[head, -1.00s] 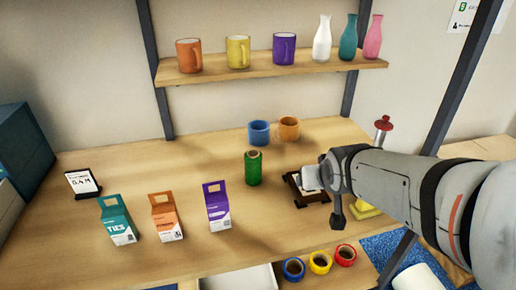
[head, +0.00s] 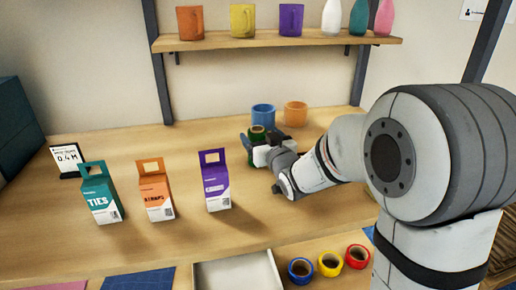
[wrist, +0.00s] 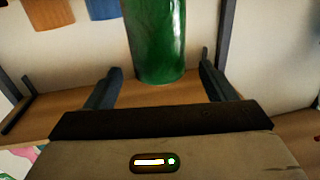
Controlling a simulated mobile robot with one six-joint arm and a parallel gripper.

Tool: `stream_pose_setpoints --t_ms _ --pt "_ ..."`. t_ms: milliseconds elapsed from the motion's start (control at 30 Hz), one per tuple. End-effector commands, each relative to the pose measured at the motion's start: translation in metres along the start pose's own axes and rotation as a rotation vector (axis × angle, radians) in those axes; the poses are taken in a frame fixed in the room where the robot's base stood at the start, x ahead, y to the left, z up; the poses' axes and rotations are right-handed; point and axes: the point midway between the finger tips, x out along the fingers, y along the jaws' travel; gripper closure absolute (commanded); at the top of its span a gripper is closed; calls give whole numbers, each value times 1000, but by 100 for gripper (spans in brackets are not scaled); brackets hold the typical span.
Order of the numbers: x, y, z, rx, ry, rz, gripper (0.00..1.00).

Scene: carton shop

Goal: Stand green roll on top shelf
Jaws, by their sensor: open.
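The green roll (head: 257,132) stands upright on the table, partly hidden by my gripper (head: 261,141) in the head view. In the wrist view the roll (wrist: 155,40) shows large between my open fingers (wrist: 159,72), with a gap visible on each side. The top shelf (head: 230,42) is a wooden board on dark posts at the back. It holds orange, yellow and purple mugs on the left and middle, and white, teal and pink bottles on the right.
A blue mug (head: 263,114) and an orange mug (head: 295,114) stand just behind the roll. Teal (head: 101,193), orange (head: 155,190) and purple (head: 215,182) cartons stand to the left. Blue, yellow and red rolls (head: 329,264) lie below the table's front edge.

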Motion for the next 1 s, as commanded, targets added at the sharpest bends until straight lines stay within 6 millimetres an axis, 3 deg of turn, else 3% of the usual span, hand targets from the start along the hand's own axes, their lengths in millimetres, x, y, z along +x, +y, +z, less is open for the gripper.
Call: stream_pose_setpoints --t_ms 300,567,1000 --pt "43 0 0 -1 -1 1 23" --pt "46 0 0 -1 -1 2 23" --pt "46 1 0 -1 -1 2 57"
